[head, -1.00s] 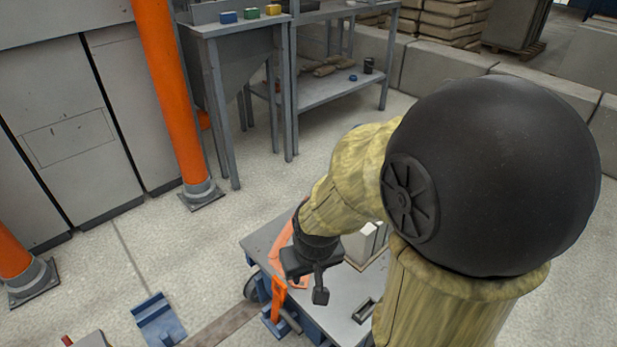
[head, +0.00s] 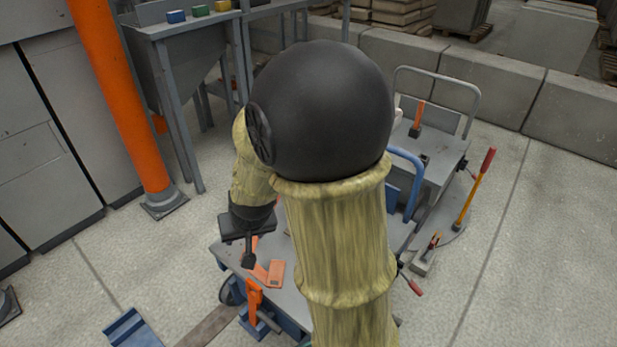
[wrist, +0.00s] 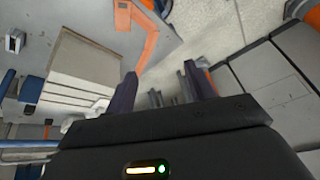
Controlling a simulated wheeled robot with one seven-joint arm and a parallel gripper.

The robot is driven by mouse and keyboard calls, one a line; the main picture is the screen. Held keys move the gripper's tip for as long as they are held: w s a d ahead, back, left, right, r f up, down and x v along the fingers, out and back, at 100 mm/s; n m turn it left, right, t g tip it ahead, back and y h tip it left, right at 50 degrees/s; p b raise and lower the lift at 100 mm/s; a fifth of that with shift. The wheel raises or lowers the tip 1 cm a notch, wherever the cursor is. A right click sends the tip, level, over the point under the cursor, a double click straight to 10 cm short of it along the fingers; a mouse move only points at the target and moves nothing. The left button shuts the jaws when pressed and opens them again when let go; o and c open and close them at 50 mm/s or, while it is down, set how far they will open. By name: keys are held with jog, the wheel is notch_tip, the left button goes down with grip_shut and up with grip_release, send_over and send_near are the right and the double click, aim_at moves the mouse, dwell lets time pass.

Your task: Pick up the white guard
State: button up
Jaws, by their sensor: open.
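My gripper (head: 248,258) hangs over the left part of a grey-topped cart (head: 232,250), beside an orange bracket (head: 276,272). In the wrist view its two dark fingers (wrist: 163,88) stand apart with nothing held between them. A pale, off-white block-shaped thing (wrist: 88,65) lies on the grey surface left of the fingers, apart from them. I cannot tell whether it is the white guard. In the head view my arm hides the middle of the cart. A small white bit (head: 398,115) shows just right of my arm's black joint.
The orange bracket shows also in the wrist view (wrist: 135,22). A second trolley with a grey handle (head: 440,75) and a red-and-yellow lever (head: 475,190) stand right. An orange post (head: 120,95) and a workbench (head: 165,60) stand left. The right floor is mostly clear.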

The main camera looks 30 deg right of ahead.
jog(key=w+d+m+t+h+p, duration=0.1)
jog(key=w+d+m+t, duration=0.15)
jog(key=w, duration=0.65)
jog(key=w+d+f+m+g+h+p, duration=0.1)
jog(key=w+d+f+m+h, duration=0.1)
jog(key=w+d+m+h, duration=0.2)
jog(key=w+d+f+m+g+h+p, duration=0.2)
jog(key=w+d+m+h, duration=0.3)
jog(key=d+h, duration=0.3)
jog(key=shift+d+f+p, duration=0.3)
jog(key=shift+d+f, duration=0.05)
jog(key=shift+d, duration=1.3)
jog(key=shift+m, duration=0.25)
jog(key=b+x, duration=0.3)
jog(key=x, duration=0.9)
jog(key=shift+f+b, duration=0.1)
jog(key=shift+b, duration=0.25)
jog(key=shift+w+d, duration=0.1)
